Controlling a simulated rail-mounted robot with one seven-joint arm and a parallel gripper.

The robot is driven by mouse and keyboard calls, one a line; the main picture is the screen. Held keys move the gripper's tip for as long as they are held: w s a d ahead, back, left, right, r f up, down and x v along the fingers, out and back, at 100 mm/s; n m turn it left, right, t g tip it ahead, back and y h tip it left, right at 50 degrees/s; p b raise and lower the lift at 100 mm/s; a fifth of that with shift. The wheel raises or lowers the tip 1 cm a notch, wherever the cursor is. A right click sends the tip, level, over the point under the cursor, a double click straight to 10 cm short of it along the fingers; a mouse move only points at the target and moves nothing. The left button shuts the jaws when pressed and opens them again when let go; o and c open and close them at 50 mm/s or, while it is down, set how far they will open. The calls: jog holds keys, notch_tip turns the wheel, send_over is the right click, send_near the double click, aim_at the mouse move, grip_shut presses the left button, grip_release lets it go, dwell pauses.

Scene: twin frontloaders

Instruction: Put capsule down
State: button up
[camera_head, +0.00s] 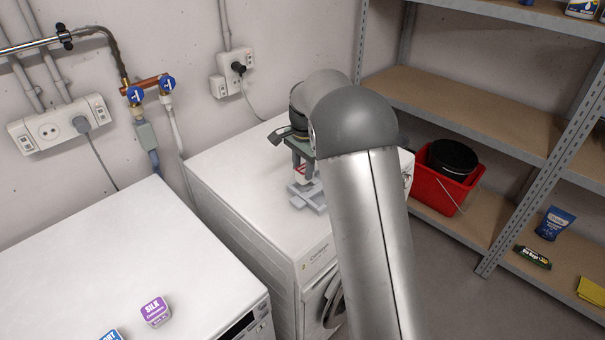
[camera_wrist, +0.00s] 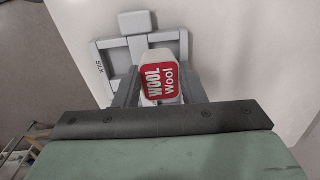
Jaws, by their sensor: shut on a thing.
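A white capsule with a red "Wool" label (camera_wrist: 161,82) is between the two fingers of my gripper (camera_wrist: 158,88) in the wrist view. My gripper is shut on it. In the head view my gripper (camera_head: 303,172) is over the right-hand white machine, and only a bit of the capsule's red shows, the rest hidden by my arm. A light grey holder with square frames (camera_head: 307,197) lies on that machine top, below the capsule. The holder also shows in the wrist view (camera_wrist: 116,43), with "SILK" lettered on its left part. The gap between capsule and holder is hard to judge.
A purple "Silk" capsule (camera_head: 155,311) and a partly cut-off blue capsule (camera_head: 112,336) stand on the left white machine (camera_head: 120,240). Valves and pipes (camera_head: 150,90) run along the wall. Shelving with a red bucket (camera_head: 438,190) is at right. Much of the machine tops is bare.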

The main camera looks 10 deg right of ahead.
aim_at(302, 177)
jog(key=shift+w+f, duration=0.65)
jog(key=shift+f, duration=1.65)
jog(key=shift+f, duration=0.2)
jog(key=o, duration=1)
jog(key=shift+c, duration=0.2)
jog(key=r, duration=1.1)
jog(key=shift+s+d+r, duration=0.2)
jog(key=shift+s+r, duration=0.05)
jog(key=shift+r, duration=0.05)
jog(key=shift+s+r, duration=0.15)
jog(key=shift+r, duration=0.3)
